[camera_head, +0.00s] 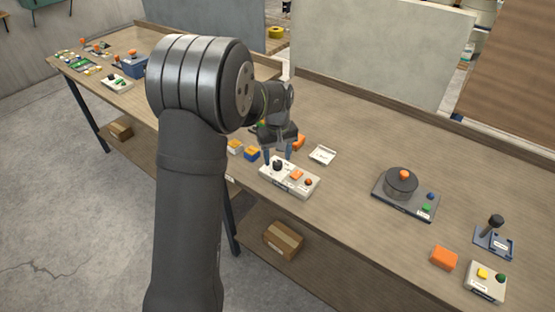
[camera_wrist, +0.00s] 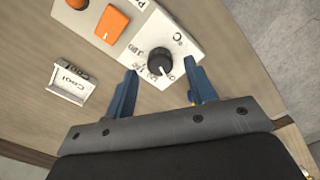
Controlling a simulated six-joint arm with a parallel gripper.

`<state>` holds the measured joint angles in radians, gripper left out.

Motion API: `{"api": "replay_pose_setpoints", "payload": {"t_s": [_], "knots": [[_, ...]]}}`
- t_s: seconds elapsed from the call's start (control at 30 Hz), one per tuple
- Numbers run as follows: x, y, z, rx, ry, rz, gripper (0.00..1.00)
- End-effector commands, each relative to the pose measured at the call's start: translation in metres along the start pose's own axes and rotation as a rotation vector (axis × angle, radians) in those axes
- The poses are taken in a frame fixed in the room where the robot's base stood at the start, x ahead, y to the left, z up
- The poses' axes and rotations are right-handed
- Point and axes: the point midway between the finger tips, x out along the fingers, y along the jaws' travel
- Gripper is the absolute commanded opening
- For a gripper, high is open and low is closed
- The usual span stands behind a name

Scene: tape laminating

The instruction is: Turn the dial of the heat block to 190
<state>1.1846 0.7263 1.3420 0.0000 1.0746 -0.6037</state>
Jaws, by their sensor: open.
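The heat block's control panel (camera_head: 303,187) is a white box on the near edge of the table, with a black round dial (camera_head: 277,165) at its left end. In the wrist view the black dial (camera_wrist: 160,58) has a white mark, and a printed scale with a °C sign surrounds it. The dial's exact setting is too small to read. My gripper (camera_wrist: 160,68) is open, with one blue finger on each side of the dial. A gap shows between the dial and each finger. In the head view my gripper (camera_head: 278,156) is pointing down over the dial.
An orange rocker switch (camera_wrist: 110,24) sits beside the dial on the panel. A small white tray marked "Cool" (camera_wrist: 68,82) lies nearby, also in the head view (camera_head: 322,155). Blue and orange blocks (camera_head: 251,153) lie left of my gripper. A round dark device (camera_head: 402,183) stands farther right.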

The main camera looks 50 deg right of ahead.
Motion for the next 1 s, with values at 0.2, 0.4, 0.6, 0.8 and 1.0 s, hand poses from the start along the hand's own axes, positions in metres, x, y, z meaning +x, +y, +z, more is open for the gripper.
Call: {"api": "replay_pose_setpoints", "payload": {"t_s": [0.2,0.4,0.6,0.8,1.0], "knots": [[0.018,0.000,0.000,0.000,0.001,0.000,0.50],[0.020,0.000,0.000,0.000,0.001,0.001,0.50],[0.020,0.000,0.000,0.000,0.001,0.001,0.31],[0.020,0.000,0.000,0.000,0.001,0.001,0.06],[0.019,0.000,0.000,0.022,0.001,0.001,0.06]]}}
